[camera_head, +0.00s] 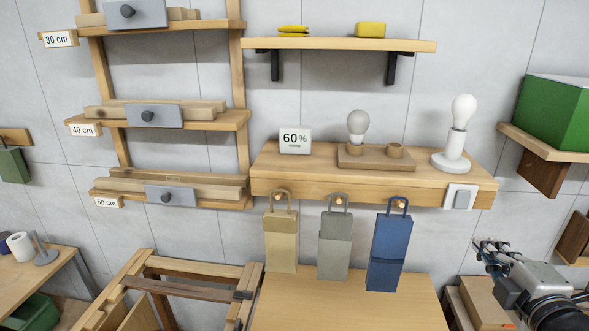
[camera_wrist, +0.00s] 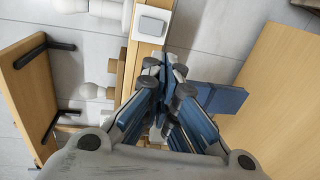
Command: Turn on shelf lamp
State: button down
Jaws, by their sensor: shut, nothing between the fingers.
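The shelf lamp (camera_head: 452,150) is a white round base and stem with a bare white bulb, standing upright at the right end of the wooden shelf (camera_head: 375,184). I cannot tell from its pale bulb whether it is lit. A white switch plate with a grey rocker (camera_head: 461,197) is on the shelf's front edge below the lamp. The switch (camera_wrist: 152,23) also shows at the top of the wrist view. My gripper (camera_head: 488,246) is shut and empty, below and right of the switch in the head view. In the wrist view my gripper (camera_wrist: 164,68) appears apart from the switch.
A wooden block (camera_head: 377,160) with a grey bulb and a humidity display (camera_head: 295,140) share the shelf. Tan (camera_head: 281,240), grey (camera_head: 334,245) and blue (camera_head: 386,245) bags hang below it. A green box (camera_head: 553,112) sits on a right-hand shelf. Wall between switch and gripper looks clear.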

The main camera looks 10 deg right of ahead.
jog(key=shift+w, duration=0.15)
jog(key=p, duration=0.1)
send_near(451, 207)
jog(key=x, duration=0.5)
jog(key=shift+w, duration=0.2)
dwell(0.4)
jog(key=b, duration=0.3)
jog(key=shift+w+f+t, duration=0.2)
jog(key=shift+f+t, duration=0.1)
jog(key=shift+f, duration=0.05)
jog(key=b, duration=0.2)
jog(key=shift+w+d+f+h+b, duration=0.1)
jog(key=shift+w+f+h+b, duration=0.1)
jog(key=shift+h+b, duration=0.15)
jog(key=shift+r+p, duration=0.4)
jog(key=shift+p, duration=0.05)
jog(key=shift+f, duration=0.1)
